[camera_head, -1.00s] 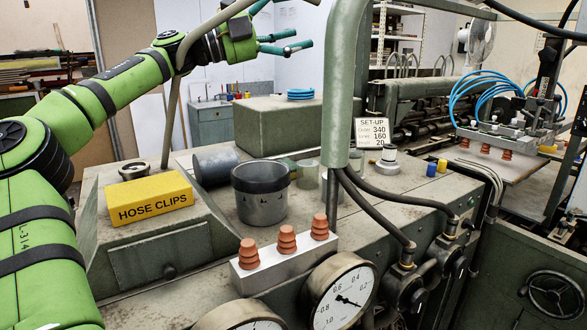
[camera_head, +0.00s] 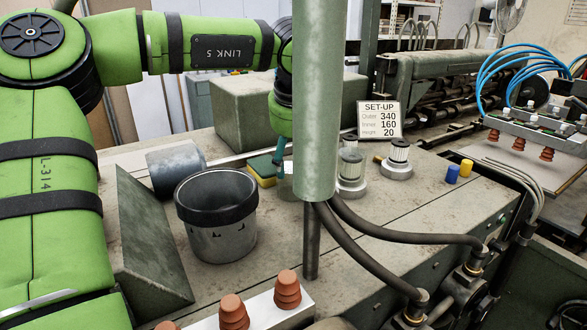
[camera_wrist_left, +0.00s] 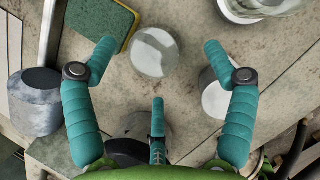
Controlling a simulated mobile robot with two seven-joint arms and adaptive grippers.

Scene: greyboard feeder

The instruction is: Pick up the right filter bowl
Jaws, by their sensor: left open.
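My left gripper (camera_head: 281,151) points down above the bench, partly behind the pipe. It also shows in the wrist view (camera_wrist_left: 157,80), with spread teal fingers and nothing held. My right gripper is out of view.
The upright pipe (camera_head: 316,110) and its black hoses (camera_head: 400,235) stand close by. A yellow-green sponge (camera_head: 263,170), dark-rimmed pot (camera_head: 216,220), grey cylinder (camera_head: 170,165), white filter cartridges (camera_head: 351,168) and set-up card (camera_head: 379,119) are around. Bare bench lies right of the pot.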

